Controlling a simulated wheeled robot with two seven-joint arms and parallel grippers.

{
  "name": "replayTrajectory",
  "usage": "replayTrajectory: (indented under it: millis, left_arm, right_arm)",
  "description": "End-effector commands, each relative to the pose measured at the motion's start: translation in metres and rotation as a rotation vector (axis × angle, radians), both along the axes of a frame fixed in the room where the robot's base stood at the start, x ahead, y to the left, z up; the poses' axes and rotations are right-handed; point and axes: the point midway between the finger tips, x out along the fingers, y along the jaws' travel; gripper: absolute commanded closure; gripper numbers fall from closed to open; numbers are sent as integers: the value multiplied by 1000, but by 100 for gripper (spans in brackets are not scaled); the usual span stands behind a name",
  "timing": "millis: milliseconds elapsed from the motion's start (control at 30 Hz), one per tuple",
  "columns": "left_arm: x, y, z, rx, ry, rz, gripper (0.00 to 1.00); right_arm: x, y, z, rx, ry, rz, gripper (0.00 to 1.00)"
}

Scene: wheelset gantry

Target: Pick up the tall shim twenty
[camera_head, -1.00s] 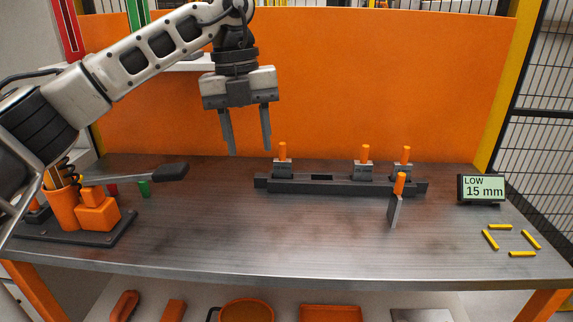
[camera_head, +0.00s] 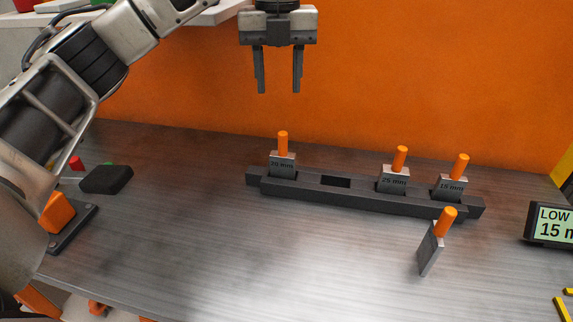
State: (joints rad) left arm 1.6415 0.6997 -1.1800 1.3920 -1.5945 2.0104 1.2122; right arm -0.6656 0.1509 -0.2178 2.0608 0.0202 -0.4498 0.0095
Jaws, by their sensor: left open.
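A grey shim plate (camera_head: 429,252) with an orange knob stands on its own on the bench, in front of the right end of the rack. No label shows on the side I see, so I cannot read its size. The dark rack (camera_head: 330,195) holds three similar shims. The right one (camera_head: 451,187) reads 15 mm, the middle one (camera_head: 392,182) reads 25 mm, and the left one (camera_head: 282,165) seems to read 30 mm. My left gripper (camera_head: 280,86) is open and empty, fingers pointing down, above and behind the rack's left end. My right gripper is not in view.
An empty slot (camera_head: 336,181) lies between the left and middle shims. A display (camera_head: 552,222) reading LOW and 15 m stands at the right edge, partly cut off. An orange panel (camera_head: 420,70) rises behind the bench. The bench's front middle (camera_head: 240,250) is clear.

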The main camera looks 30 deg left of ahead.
Motion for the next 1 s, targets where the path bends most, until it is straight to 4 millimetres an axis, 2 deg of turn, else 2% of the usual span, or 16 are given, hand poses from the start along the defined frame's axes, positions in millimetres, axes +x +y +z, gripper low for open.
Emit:
replayTrajectory:
  millis: [33,233,533,800,1000]
  left_arm:
    - [-1,0,-17,-2,5,-1,58]
    - [0,0,-50,1,3,1,58]
    - [1,-1,-73,0,1,1,58]
    - [3,-4,-111,0,1,1,58]
    - [3,-4,-117,0,-1,0,58]
  right_arm:
    - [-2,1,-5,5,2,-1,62]
    - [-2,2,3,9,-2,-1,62]
    - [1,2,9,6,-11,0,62]
    - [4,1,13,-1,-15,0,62]
    - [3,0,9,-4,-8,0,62]
